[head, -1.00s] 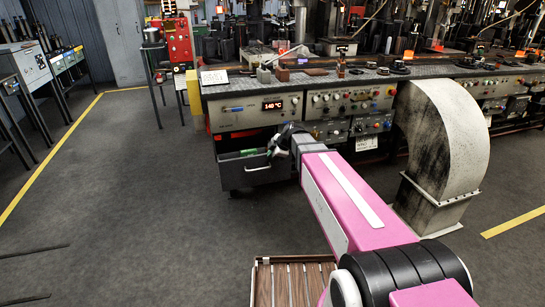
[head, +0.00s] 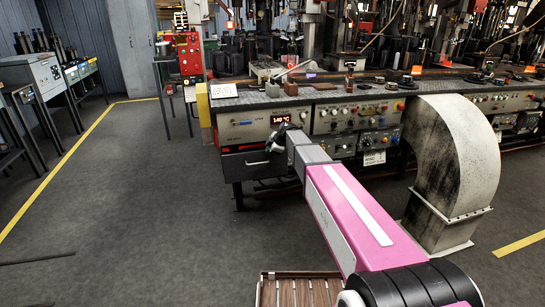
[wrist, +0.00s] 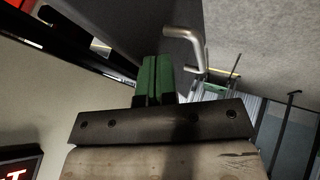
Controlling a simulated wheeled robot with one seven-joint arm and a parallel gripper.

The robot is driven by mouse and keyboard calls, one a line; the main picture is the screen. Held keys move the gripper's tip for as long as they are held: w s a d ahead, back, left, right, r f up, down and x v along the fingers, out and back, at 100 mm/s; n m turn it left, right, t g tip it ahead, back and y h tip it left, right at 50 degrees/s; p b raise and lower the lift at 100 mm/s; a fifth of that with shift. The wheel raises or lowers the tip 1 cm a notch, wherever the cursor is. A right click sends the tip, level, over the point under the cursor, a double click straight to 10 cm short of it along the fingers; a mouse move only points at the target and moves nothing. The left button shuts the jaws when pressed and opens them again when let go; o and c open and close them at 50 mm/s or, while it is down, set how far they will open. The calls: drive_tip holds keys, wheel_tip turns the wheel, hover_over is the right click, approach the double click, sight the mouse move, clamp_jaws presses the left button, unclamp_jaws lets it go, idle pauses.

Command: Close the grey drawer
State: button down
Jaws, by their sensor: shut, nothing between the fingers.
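The grey drawer (head: 240,167) is under the left end of the bench, below the panel with the red display. Its front is near the bench face in the head view, and a dark gap shows along its top edge in the wrist view. Its silver bar handle (wrist: 187,48) is to the right of my fingers in the wrist view. My gripper (head: 273,146) is shut and empty at the top right of the drawer front. Its green fingers (wrist: 153,78) are together and overlap the drawer front in the wrist view; I cannot tell whether they touch it.
The control panel (head: 255,124) is just above the drawer. A large curved duct (head: 455,150) stands on the floor to the right of my arm. A slatted wooden thing (head: 297,290) is low in front. The floor to the left is clear.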

drive_tip(key=shift+w+a, duration=0.2)
drive_tip(key=shift+w, duration=0.45)
drive_tip(key=shift+w+a, duration=0.2)
drive_tip(key=shift+w, duration=0.45)
